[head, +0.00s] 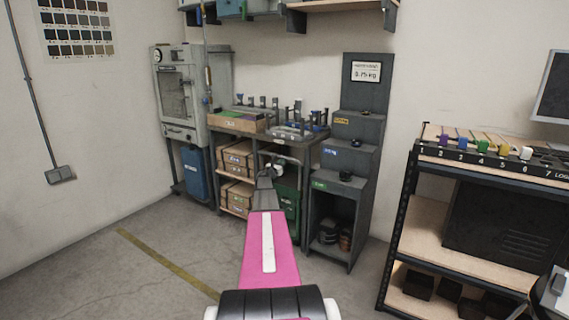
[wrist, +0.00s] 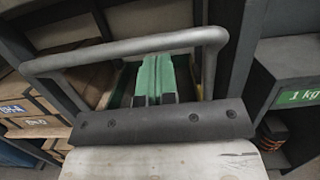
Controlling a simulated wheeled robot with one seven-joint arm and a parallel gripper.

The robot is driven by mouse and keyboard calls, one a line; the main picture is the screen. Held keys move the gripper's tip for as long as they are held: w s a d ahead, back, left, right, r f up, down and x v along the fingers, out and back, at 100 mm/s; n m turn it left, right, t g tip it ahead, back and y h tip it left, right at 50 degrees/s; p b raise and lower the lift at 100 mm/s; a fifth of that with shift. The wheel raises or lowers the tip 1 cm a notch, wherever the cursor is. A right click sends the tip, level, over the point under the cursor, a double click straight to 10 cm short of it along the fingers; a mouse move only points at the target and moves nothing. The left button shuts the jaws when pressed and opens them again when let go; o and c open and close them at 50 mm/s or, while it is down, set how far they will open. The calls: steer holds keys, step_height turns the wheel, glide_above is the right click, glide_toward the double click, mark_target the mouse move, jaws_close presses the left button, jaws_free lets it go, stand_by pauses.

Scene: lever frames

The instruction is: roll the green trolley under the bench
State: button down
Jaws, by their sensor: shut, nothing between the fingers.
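The green trolley (head: 291,198) stands low at the right part of the bench (head: 292,141), between the bench's boxes and the dark stepped cabinet. It seems at least partly under the bench top; my arm hides much of it. A grey tubular handle (wrist: 120,50) loops across the wrist view. My gripper (head: 265,174) is at the bench's front, close to the trolley's upper part.
Cardboard boxes (head: 236,160) fill the bench's left shelves. The stepped cabinet (head: 349,210) stands close on the right; its green 1 kg label (wrist: 303,97) shows in the wrist view. A blue bin (head: 194,173) is far left. A black-framed shelf (head: 405,230) stands at right. The floor left is clear.

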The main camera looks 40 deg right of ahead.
steer(key=v, duration=1.2)
steer(key=shift+a, duration=0.1)
